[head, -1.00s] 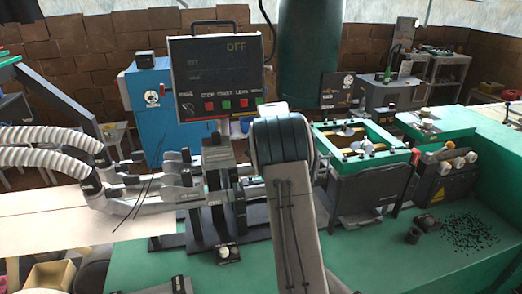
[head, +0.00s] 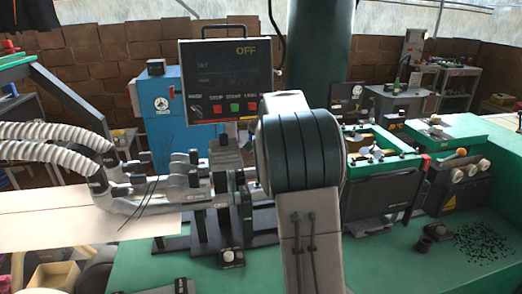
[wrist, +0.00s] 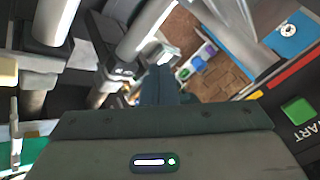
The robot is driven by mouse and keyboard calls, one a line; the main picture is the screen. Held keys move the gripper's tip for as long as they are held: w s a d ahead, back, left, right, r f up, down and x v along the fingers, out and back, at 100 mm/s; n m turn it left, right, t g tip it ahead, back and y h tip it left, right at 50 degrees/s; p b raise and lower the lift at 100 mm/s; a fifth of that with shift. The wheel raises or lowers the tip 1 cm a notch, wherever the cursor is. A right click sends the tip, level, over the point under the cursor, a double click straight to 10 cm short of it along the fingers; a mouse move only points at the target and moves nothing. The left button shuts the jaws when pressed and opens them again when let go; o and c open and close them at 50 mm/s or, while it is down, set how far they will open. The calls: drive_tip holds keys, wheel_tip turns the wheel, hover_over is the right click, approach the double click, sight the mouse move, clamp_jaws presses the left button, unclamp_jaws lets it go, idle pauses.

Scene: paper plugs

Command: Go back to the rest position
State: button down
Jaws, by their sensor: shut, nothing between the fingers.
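My gripper (wrist: 160,78) shows in the wrist view, its narrow dark fingers together and nothing seen between them. It is close to the machine's grey metal rods and dark blocks (wrist: 85,60). A green button (wrist: 298,110) on a dark panel lies to its right. In the head view my arm rises in the middle and hides my gripper. Left of the arm stands the control panel (head: 225,75), reading OFF, above the machine's clamps and rods (head: 190,190).
A green-framed unit (head: 385,165) and a knobbed box (head: 455,185) stand right of my arm. White hoses (head: 50,140) are at left. The front right bench is mostly clear.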

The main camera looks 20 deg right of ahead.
drive_tip(key=s+a+n+g+y, duration=0.1)
drive_tip(key=s+a+n, duration=0.2)
drive_tip(key=s+a, duration=0.5)
drive_tip(key=s+a+n+g+y, duration=0.1)
drive_tip(key=s+a+n, duration=0.25)
drive_tip(key=s, duration=0.85)
drive_tip(key=s+a+f+n+g, duration=0.1)
drive_tip(key=s+a+f+n, duration=0.1)
drive_tip(key=s, duration=0.7)
drive_tip(key=s+a+f+n+g, duration=0.1)
drive_tip(key=s+a+f+n, duration=0.1)
drive_tip(key=s, duration=0.7)
wheel_tip(320, 180, down, 2)
drive_tip(key=shift+s+a+f+h, duration=0.1)
drive_tip(key=shift+s+a+h, duration=0.15)
drive_tip(key=shift+a, duration=0.4)
